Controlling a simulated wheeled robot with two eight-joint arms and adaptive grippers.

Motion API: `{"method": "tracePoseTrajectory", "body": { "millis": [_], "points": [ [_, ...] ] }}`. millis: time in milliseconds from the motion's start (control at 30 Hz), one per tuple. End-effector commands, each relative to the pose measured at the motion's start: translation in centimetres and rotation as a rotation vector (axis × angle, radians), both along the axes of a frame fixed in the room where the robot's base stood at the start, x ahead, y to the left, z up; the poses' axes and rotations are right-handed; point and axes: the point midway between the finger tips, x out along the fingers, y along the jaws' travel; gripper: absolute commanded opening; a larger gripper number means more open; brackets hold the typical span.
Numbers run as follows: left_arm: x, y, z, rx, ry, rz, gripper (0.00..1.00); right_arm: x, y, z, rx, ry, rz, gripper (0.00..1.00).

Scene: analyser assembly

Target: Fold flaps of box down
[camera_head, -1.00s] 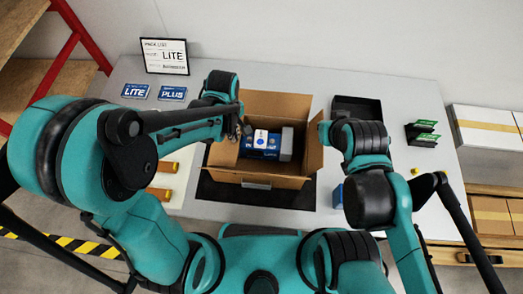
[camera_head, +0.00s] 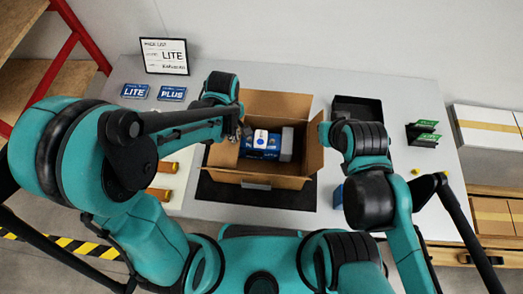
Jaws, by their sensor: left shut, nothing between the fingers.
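The open cardboard box (camera_head: 276,104) stands on a black mat at the middle of the table. Its back flap is raised, and the right flap (camera_head: 315,147) and left flap (camera_head: 223,153) stand out from the sides. The front flap (camera_head: 285,182) slopes outward. A blue and white device (camera_head: 265,143) lies inside. My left gripper (camera_head: 240,133) is shut and empty at the box's left rim, close to the left flap; contact is unclear. My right gripper (camera_head: 325,131) is by the box's right rim, its fingers largely hidden by my wrist.
The black mat (camera_head: 215,193) lies under the box. A black tray (camera_head: 358,107) is behind my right arm. A holder with green cards (camera_head: 424,137) stands at right. Orange-brown cylinders (camera_head: 166,168) lie at left. LITE and PLUS cards (camera_head: 172,93) and a pick-list sign (camera_head: 165,56) are at back left.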

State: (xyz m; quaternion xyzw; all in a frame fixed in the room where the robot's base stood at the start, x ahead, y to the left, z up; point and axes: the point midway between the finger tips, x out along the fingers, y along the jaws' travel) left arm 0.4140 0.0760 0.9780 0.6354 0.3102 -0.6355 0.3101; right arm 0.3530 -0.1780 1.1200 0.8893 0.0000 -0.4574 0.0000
Motion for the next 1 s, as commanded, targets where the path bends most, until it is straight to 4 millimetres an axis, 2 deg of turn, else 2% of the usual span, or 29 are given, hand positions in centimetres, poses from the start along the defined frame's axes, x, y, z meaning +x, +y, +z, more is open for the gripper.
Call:
{"method": "tracePoseTrajectory", "body": {
  "millis": [600,1000],
  "points": [
    [0.0,0.0,7.3,0.0,0.0,0.0,0.0,0.0,0.0,5.7,0.0,0.0,0.0,0.0],
    [0.0,0.1,7.6,-0.001,-0.003,-0.005,0.0,0.1,0.1,5.7,-0.002,0.004,0.006,0.0]
  ]
}}
